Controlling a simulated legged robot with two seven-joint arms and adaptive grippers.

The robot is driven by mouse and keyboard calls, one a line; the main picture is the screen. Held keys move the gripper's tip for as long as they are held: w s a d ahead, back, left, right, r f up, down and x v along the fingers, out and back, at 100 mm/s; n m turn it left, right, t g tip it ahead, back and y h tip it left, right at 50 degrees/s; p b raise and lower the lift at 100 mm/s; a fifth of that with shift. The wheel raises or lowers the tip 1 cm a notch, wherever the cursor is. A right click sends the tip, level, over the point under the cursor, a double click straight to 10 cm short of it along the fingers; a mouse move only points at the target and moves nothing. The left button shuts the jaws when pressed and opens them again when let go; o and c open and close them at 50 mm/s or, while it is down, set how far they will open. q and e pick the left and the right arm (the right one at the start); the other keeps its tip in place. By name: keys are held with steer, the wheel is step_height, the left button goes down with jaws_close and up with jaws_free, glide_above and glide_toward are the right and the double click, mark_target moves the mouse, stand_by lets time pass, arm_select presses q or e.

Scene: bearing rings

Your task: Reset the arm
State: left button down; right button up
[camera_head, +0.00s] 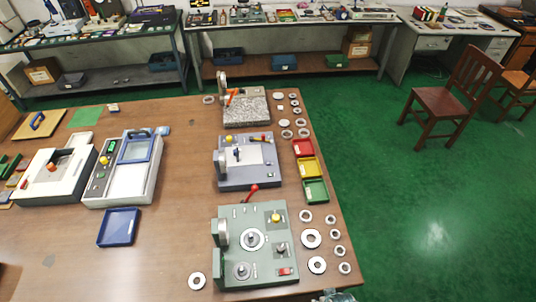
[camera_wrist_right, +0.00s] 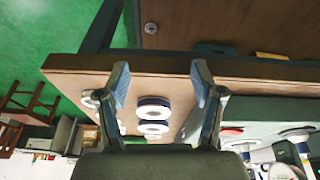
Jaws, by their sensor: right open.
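My right gripper (camera_wrist_right: 161,85) shows in the right wrist view with its two blue-grey fingers spread wide apart and nothing between the tips. Bearing rings (camera_wrist_right: 153,112) lie on the wooden table beyond the fingers, apart from them. In the head view, a small grey piece, probably part of my right arm, shows at the bottom edge by the table's front right corner. My left gripper is not in view. Several loose rings (camera_head: 311,238) lie flat to the right of the green test machine (camera_head: 262,212).
The table (camera_head: 172,240) also carries a grey machine (camera_head: 233,179), a granite-based stand (camera_head: 259,113), red, yellow and green bins (camera_head: 316,190), a blue tray (camera_head: 119,227) and white devices (camera_head: 104,187) at left. A wooden chair (camera_head: 450,100) stands on open green floor at right.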

steer(key=s+f+g+b, duration=0.1)
steer(key=s+f, duration=0.2)
steer(key=f, duration=1)
steer(key=s+f+b, duration=0.1)
steer(key=s+f, duration=0.2)
steer(key=f, duration=1)
steer(key=s+d+f+g+b, duration=0.1)
steer(key=s+d+f, duration=0.2)
steer(key=s+f, duration=1)
steer(key=shift+s+b, duration=0.3)
steer(key=shift+s, duration=0.55)
